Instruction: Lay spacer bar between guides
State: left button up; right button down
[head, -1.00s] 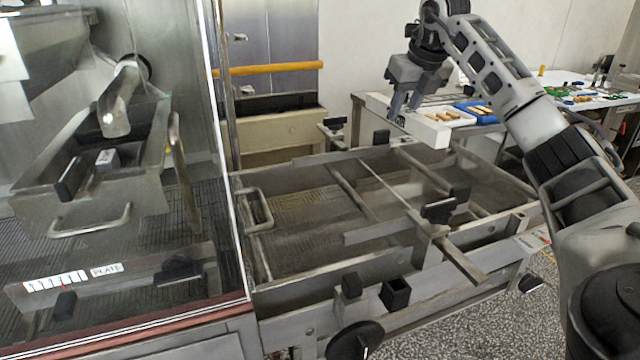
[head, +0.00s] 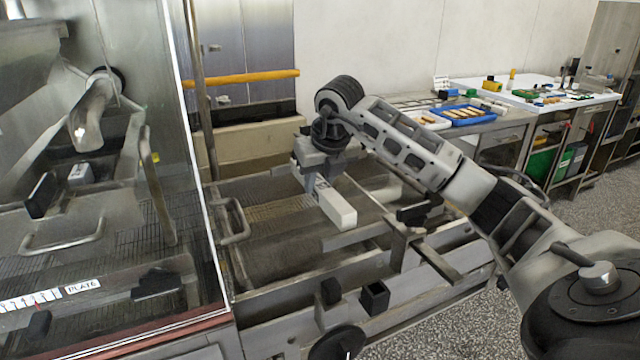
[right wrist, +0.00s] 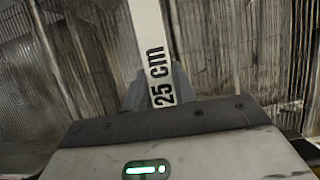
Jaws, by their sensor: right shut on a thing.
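My right gripper (head: 318,182) is shut on a white spacer bar (head: 338,208), which it holds above the mesh bed of the steel frame. In the right wrist view the bar (right wrist: 150,35) shows black "25 cm" lettering and runs away from the jaws over the mesh. A flat metal guide (head: 355,234) lies just in front of the bar's near end. I cannot tell whether the bar touches the guide or the mesh. The far guide is largely hidden by my gripper and arm. My left gripper is not in view.
A glass-walled machine (head: 90,180) stands close on the left. A handle (head: 236,220) rises at the frame's left end. A blue tray (head: 462,114) is on the bench behind.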

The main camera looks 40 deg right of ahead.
jog(key=shift+f, duration=0.65)
jog(key=c, duration=1.1)
grip_release()
jog(key=shift+f, duration=0.1)
jog(key=v, duration=1.2)
